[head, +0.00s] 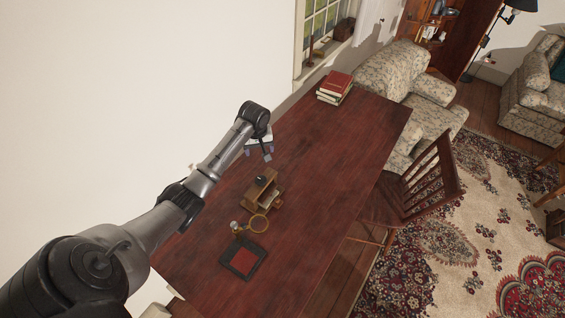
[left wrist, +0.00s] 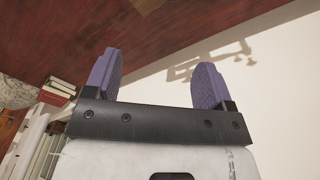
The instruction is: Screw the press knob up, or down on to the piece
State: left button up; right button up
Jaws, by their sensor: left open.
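A small wooden stand (head: 262,191) with a dark round piece (head: 261,180) on top is on the red-brown table. It may be the press and its knob, but it is too small to tell. My left gripper (head: 258,154) is just behind it in the head view, apart from it. In the left wrist view the two purple fingers of my left gripper (left wrist: 155,75) are wide apart with nothing between them. A light brown patch (left wrist: 145,5) at the top edge there is cut off. My right gripper is out of view.
The table's middle is clear.

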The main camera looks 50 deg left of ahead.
aim_at(260, 179)
pick_arm(q)
jog(key=f+n, duration=0.2)
jog(key=f, duration=0.3)
jog(key=s+f+n, duration=0.1)
jog(key=f+n, duration=0.1)
jog(key=f, duration=0.3)
jog(key=d+f+n, duration=0.1)
jog(key=f+n, duration=0.1)
jog(key=f, duration=0.3)
jog(key=shift+s+g+h, duration=0.3)
jog(key=shift+g+h, duration=0.1)
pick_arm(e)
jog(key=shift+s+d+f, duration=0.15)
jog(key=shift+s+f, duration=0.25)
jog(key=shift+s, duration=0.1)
pick_arm(q)
jog(key=shift+c, duration=0.4)
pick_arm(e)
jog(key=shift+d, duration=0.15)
pick_arm(q)
jog(key=shift+c, duration=0.9)
jog(key=c, duration=0.7)
jog(key=shift+o, duration=0.2)
